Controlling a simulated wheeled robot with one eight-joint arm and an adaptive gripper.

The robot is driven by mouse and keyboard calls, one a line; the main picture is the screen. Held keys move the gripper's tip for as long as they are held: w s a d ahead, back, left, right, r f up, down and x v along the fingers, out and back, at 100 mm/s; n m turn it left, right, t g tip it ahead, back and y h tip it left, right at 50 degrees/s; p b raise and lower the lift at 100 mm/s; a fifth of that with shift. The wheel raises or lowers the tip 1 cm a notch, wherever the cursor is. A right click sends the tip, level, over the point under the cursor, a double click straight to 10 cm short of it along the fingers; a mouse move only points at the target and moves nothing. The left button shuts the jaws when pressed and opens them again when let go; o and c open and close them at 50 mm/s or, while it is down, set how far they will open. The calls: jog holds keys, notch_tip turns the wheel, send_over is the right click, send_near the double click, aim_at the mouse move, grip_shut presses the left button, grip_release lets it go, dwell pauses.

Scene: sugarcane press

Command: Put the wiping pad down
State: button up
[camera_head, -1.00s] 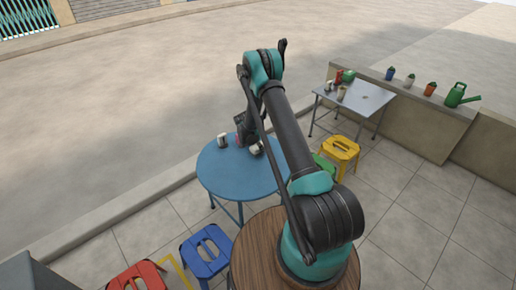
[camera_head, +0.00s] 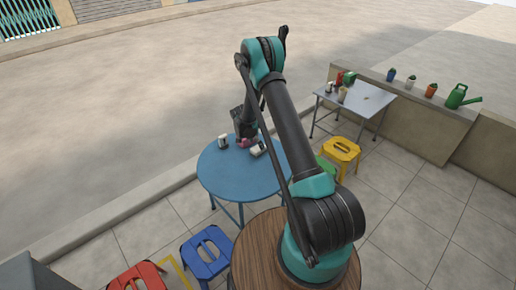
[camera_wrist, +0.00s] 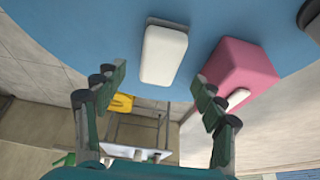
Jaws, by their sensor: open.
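The wiping pad, a white block (camera_wrist: 164,54) with a thin grey edge, lies on the blue round table (camera_wrist: 100,30) in the wrist view. In the head view the pad (camera_head: 257,150) is on the table's right part. My gripper (camera_wrist: 157,92) is open and empty. Its fingers are spread wide, apart from the pad, which shows beyond and between the fingertips. In the head view the gripper's fingers are too small and dark to make out above the table.
A pink box (camera_wrist: 240,72) stands right of the pad in the wrist view, close to the right finger. Yellow (camera_head: 341,147) and blue (camera_head: 206,254) stools stand around. A grey table (camera_head: 360,103) stands behind right.

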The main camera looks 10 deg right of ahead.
jog(key=s+d+r+n+y, duration=0.1)
jog(key=s+r, duration=0.3)
jog(key=r, duration=0.4)
jog(key=s+r+n, duration=0.1)
jog(key=s+r, duration=0.3)
jog(key=r, duration=0.4)
jog(key=s+d+r+n+y, duration=0.1)
jog(key=s+d+r+n, duration=0.3)
jog(key=s+r, duration=0.6)
jog(key=s+d+n+t+y, duration=0.1)
jog(key=s+n, duration=0.4)
jog(key=s, duration=1.9)
jog(key=shift+d+t+y, duration=0.25)
jog(key=shift+t+y, duration=0.05)
jog(key=shift+y, duration=0.1)
jog(key=shift+w+r, duration=0.1)
